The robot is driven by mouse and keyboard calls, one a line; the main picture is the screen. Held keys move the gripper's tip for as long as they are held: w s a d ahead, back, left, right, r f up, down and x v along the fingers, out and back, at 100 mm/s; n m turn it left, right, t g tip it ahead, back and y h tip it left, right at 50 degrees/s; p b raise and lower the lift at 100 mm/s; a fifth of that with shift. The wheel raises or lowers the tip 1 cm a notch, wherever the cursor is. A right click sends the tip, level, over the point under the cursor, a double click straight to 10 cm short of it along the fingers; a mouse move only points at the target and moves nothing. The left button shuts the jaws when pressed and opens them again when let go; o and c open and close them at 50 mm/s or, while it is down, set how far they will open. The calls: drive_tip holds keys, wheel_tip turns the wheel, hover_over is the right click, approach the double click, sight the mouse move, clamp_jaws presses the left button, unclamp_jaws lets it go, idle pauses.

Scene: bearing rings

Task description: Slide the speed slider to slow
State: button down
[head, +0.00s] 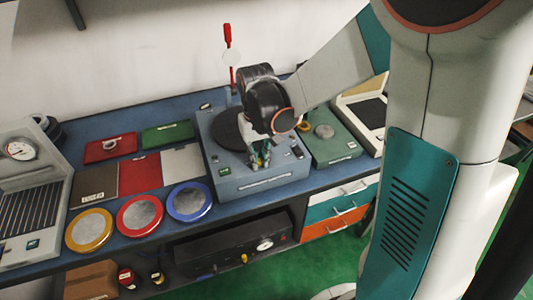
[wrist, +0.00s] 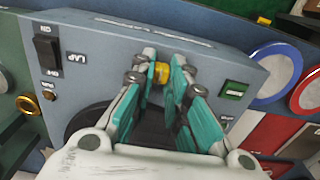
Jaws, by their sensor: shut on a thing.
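The blue-grey machine (head: 285,182) stands on the bench with a dark round plate on top. In the wrist view its panel (wrist: 105,50) is upside down. The yellow slider knob (wrist: 161,74) shows between the teal pads of my gripper (wrist: 164,72), which is shut on it. My gripper also shows in the head view (head: 260,160), low over the machine's front edge. My fingers hide the slider's track, and its end labels cannot be read. A green panel piece (wrist: 234,89) lies right of the fingers in the wrist view.
A black rocker switch (wrist: 47,50) sits left in the wrist view. A green unit (head: 335,152) stands right of the machine. Yellow (head: 90,230), red (head: 140,215) and blue (head: 189,202) ringed discs lie to its left. A red-tipped rod (head: 228,40) rises behind.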

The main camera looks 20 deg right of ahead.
sight(250, 167)
drive_tip(key=shift+a, duration=1.3)
drive_tip(key=c, duration=1.6)
unclamp_jaws()
drive_tip(key=shift+a, duration=0.15)
drive_tip(key=shift+o, duration=0.2)
wheel_tip(250, 167, up, 12)
drive_tip(key=shift+s, duration=0.1)
